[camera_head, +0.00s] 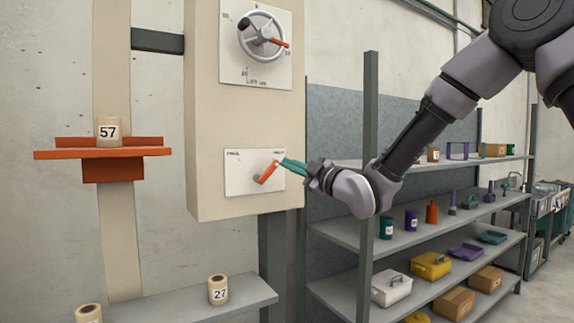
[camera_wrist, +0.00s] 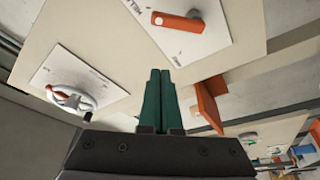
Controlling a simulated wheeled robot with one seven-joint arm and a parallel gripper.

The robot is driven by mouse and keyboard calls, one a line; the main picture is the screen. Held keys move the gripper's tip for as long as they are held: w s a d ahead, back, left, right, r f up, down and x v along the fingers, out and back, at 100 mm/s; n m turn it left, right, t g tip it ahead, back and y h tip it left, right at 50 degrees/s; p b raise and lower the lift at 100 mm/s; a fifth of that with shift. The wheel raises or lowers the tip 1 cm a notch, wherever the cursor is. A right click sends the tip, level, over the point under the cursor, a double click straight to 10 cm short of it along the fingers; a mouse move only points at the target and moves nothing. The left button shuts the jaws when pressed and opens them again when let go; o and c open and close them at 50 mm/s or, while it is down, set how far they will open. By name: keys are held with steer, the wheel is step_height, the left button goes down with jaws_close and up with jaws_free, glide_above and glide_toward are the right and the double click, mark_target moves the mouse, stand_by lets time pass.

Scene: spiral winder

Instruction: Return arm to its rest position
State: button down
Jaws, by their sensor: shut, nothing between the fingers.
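My gripper (camera_head: 292,165) has green fingers and is shut with nothing between them. In the head view its fingertips are close to the orange lever (camera_head: 267,173) on the lower white plate of the beige cabinet. I cannot tell from that view whether they touch. In the wrist view the shut fingers (camera_wrist: 158,75) point at the bare cabinet face, and the orange lever (camera_wrist: 180,22) shows beyond and above them, apart from the tips. My arm reaches in from the upper right.
A handwheel (camera_head: 261,37) sits on the upper plate of the cabinet (camera_head: 210,120). An orange shelf (camera_head: 105,152) holds a spool marked 57 (camera_head: 109,130). A spool marked 27 (camera_head: 218,290) stands on a low grey ledge. A loaded grey rack (camera_head: 345,235) stands below and behind my arm.

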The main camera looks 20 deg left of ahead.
steer(key=w+d+r+m+t+h, duration=0.1)
steer(key=w+d+m+t+h, duration=0.15)
steer(key=d+m+h, duration=0.8)
steer(key=w+d+r+m+t+h, duration=0.1)
steer(key=w+d+m+h, duration=0.15)
steer(key=d, duration=1.55)
steer(key=s+d+f+m+g+h, duration=0.1)
steer(key=s+d+m+h, duration=0.1)
steer(key=s+d+m, duration=0.4)
steer(key=s+d+f+m+g+h, duration=0.15)
steer(key=s+d, duration=0.25)
steer(key=d, duration=0.5)
steer(key=s+d+f+m+g, duration=0.1)
steer(key=s+d+m, duration=0.1)
steer(key=s, duration=0.4)
steer(key=s+d+f+m+g, duration=0.1)
steer(key=s+d+m, duration=0.1)
steer(key=s+m, duration=0.3)
steer(key=shift+s+d+g, duration=0.35)
steer(key=shift+s+g, duration=0.05)
steer(key=shift+s, duration=0.3)
